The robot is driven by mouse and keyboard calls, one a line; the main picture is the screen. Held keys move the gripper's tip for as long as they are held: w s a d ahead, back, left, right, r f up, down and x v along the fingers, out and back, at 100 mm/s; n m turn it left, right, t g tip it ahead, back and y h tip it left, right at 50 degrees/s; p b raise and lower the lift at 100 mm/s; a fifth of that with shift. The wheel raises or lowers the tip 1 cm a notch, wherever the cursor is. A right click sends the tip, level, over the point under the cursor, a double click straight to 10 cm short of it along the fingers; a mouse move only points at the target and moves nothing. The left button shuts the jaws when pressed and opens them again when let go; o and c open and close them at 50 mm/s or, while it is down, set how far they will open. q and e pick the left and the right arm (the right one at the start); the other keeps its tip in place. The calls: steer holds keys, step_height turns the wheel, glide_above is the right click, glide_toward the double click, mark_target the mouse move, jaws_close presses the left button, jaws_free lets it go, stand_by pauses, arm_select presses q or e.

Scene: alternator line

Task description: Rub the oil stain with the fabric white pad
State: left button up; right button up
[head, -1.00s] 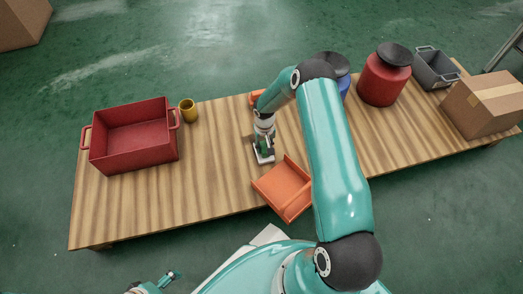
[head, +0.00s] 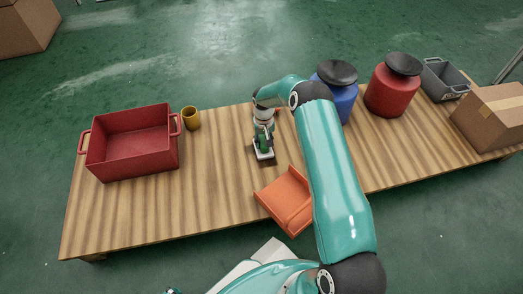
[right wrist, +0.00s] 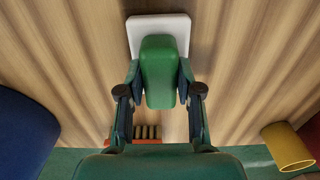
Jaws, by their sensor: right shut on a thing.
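My right gripper (right wrist: 160,100) is shut on the green handle (right wrist: 158,72) of the white pad (right wrist: 178,28). In the head view the right gripper (head: 263,132) is over the wooden table, with the pad (head: 264,155) low at the tabletop. Whether the pad touches the wood is hard to tell. A dark patch, seemingly the oil stain (head: 269,163), shows at the pad's near edge; the pad hides the rest. No stain is clear in the right wrist view. Only a tip of my left gripper (head: 172,291) shows at the bottom edge.
On the table (head: 215,195) are a red bin (head: 135,158) and yellow cup (head: 191,118) at left, an orange tray (head: 287,200) near the pad, and blue (head: 340,95) and red (head: 392,90) containers, a grey crate (head: 444,80) and a cardboard box (head: 492,115) at right.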

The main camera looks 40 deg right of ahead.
steer(key=shift+w+d+f, duration=0.1)
steer(key=shift+w+d, duration=0.2)
steer(key=shift+w, duration=0.25)
steer(key=shift+w+d, duration=0.3)
steer(key=shift+w, duration=0.2)
steer(key=shift+w+d, duration=0.4)
steer(key=shift+w, duration=0.35)
steer(key=s+p, duration=0.1)
steer(key=s+a+p, duration=0.1)
steer(key=p, duration=0.1)
steer(key=shift+r, duration=0.2)
steer(key=shift+s+a+f+p, duration=0.1)
steer(key=shift+s+a+p, duration=0.4)
steer(key=shift+s+p, duration=0.45)
